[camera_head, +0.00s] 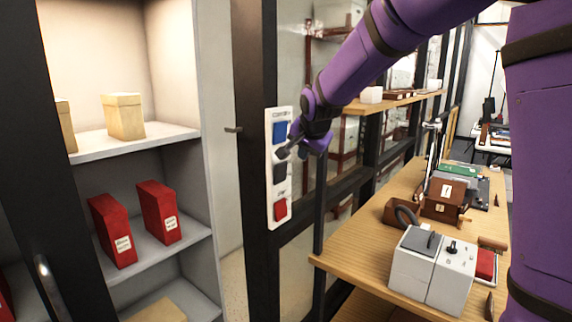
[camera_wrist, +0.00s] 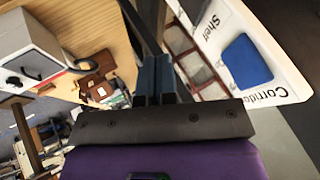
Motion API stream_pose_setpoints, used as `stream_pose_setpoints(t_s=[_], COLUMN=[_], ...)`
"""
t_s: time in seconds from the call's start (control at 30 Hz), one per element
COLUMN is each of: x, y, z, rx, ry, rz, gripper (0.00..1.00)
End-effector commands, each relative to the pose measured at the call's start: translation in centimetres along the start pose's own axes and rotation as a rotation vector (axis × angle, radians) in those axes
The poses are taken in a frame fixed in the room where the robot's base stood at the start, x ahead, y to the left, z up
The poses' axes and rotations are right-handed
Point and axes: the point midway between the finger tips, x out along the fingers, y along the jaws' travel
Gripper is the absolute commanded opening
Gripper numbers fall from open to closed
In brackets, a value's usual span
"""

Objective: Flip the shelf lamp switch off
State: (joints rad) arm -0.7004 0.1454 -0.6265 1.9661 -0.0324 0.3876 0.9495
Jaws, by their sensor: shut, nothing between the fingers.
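A white switch panel (camera_head: 272,222) is fixed upright to the dark post, with a blue switch (camera_head: 280,131), a dark grey switch (camera_head: 280,172) and a red switch (camera_head: 280,209) from top to bottom. My gripper (camera_head: 284,151) is shut and empty, with its tips in front of the panel between the blue and grey switches. I cannot tell whether it touches. In the wrist view, the panel shows "Corridor" above the blue switch (camera_wrist: 246,61) and a "Shelf" label (camera_wrist: 208,22) below it. My closed fingers (camera_wrist: 155,72) show at centre.
The lit shelf unit (camera_head: 160,136) at left holds cream boxes (camera_head: 123,115) and red boxes (camera_head: 158,211). A wooden table (camera_head: 345,262) at right carries a grey-white device (camera_head: 432,268) and brown boxes. A glass partition with dark frames stands behind the arm.

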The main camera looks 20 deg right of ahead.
Motion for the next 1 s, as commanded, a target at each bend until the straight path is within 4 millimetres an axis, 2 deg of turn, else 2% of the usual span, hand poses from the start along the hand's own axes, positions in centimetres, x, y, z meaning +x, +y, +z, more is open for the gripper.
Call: stream_pose_setpoints(t_s=[0.37, 0.53, 1.0], x=[0.2, 1.0, 8.2], y=[-0.2, -0.1, -0.1], z=[0.0, -0.1, -0.2], rx=[0.002, 0.003, 0.004], ry=[0.004, 0.005, 0.005], rz=[-0.001, 0.001, 0.002], gripper=[0.0, 0.0, 0.0])
